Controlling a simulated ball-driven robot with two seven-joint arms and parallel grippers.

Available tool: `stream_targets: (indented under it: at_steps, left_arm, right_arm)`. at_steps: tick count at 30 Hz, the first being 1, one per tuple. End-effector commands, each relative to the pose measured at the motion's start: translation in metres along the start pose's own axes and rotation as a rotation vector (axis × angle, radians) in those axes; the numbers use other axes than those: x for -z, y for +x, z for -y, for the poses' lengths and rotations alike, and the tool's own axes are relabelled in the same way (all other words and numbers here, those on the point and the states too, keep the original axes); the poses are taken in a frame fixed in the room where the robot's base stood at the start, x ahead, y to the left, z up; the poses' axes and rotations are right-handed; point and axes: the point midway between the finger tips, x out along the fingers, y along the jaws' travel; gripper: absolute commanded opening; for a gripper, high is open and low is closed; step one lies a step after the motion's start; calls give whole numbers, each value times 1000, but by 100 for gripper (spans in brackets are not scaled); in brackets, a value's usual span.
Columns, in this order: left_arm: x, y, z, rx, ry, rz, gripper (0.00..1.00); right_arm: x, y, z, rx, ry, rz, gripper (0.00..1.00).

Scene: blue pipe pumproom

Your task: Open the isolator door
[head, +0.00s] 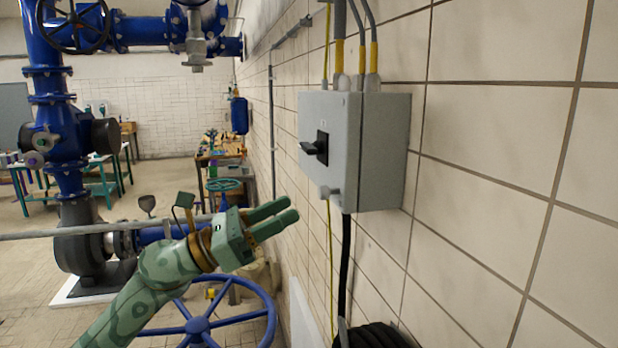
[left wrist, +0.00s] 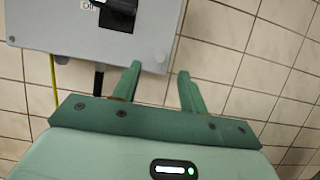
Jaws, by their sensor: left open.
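The isolator is a grey box (head: 385,150) on the tiled wall, right of centre in the head view. Its door (head: 328,130) is shut and carries a black rotary handle (head: 316,147). A small grey latch or knob sits at the door's lower edge (head: 330,192). My left gripper (head: 286,213) is open and empty, left of and below the box, apart from it. In the left wrist view the door (left wrist: 50,38) and the black handle (left wrist: 117,14) show beyond the open fingers (left wrist: 158,80). My right gripper is not in view.
Cables with yellow sleeves (head: 374,57) enter the box top; a black cable (head: 346,260) hangs below to a coil (head: 372,336). A blue handwheel (head: 198,325) and grey rail (head: 80,230) are near my left arm. Blue pipework (head: 45,80) stands at left. The wall right of the box is bare.

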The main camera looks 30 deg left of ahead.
Motion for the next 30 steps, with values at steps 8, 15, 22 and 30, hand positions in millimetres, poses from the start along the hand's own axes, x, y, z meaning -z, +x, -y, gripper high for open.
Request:
stream_targets:
  at_steps: [8,15,22,30]
  left_arm:
    - [-4,50,-1,-1,-1,2,43]
    - [1,58,0,-2,-1,0,43]
    - [1,58,0,-2,-2,0,26]
    - [1,57,-1,0,-2,0,0]
  right_arm:
    - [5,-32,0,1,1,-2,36]
    - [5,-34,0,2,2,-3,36]
    - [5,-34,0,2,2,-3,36]
    - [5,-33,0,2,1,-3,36]
